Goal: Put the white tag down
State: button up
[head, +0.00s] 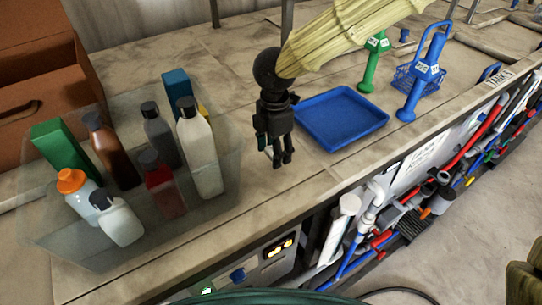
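My gripper (276,160) hangs fingers down over the bench top, just left of the blue tray. Its dark fingers are close together and small in this view, and I cannot tell whether they are open or shut. I make out no white tag between them. I cannot tell whether either label is the task's white tag.
A shallow blue tray (341,146) lies on the bench. A clear bin (215,211) of bottles and boxes stands at left, near a brown case (30,110). A blue wire basket (405,80) is at right. Pipes and a control panel (262,262) line the bench front.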

jog(key=shift+w+f, duration=0.35)
jog(key=shift+f, duration=0.1)
jog(key=shift+s+f+p, duration=0.25)
jog(key=shift+f+p, duration=0.1)
jog(key=shift+f, duration=0.45)
jog(key=shift+s+f+p, duration=0.2)
jog(key=shift+f+p, duration=0.15)
jog(key=shift+f, duration=0.45)
jog(key=shift+w+f, duration=0.2)
jog(key=shift+s+r, duration=0.1)
jog(key=shift+s, duration=0.2)
jog(key=o, duration=0.9)
jog(key=shift+w+f, duration=0.2)
jog(key=shift+c, duration=0.2)
jog(key=shift+s, duration=0.1)
jog(key=shift+r, duration=0.1)
